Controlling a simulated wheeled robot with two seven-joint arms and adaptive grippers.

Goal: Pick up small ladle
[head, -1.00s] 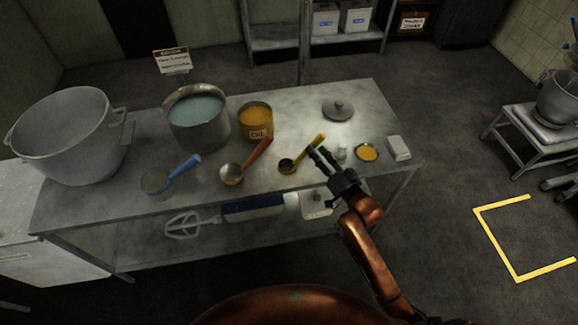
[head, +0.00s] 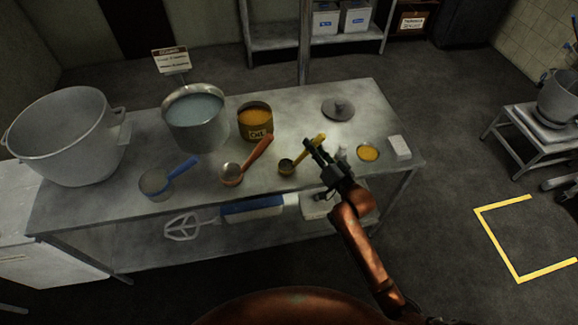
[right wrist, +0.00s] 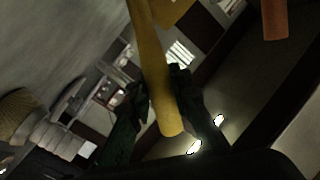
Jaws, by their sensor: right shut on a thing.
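The small ladle with a yellow handle and a dark little bowl (head: 286,167) is near the front of the metal table. Its handle points up and to the right. My right gripper (head: 313,148) is at the handle's upper end. In the right wrist view, the yellow handle (right wrist: 152,60) runs between the two dark fingers of the right gripper (right wrist: 159,82), which are shut on it. The bowl looks to be at the table top; I cannot tell if it is touching. My left gripper is out of view.
A larger ladle with an orange-brown handle (head: 259,152) lies just left, and a blue-handled strainer (head: 180,170) farther left. A pot (head: 196,137) and a tin (head: 255,135) stand behind. A yellow-filled dish (head: 368,153), white block (head: 399,148) and lid (head: 338,109) are right.

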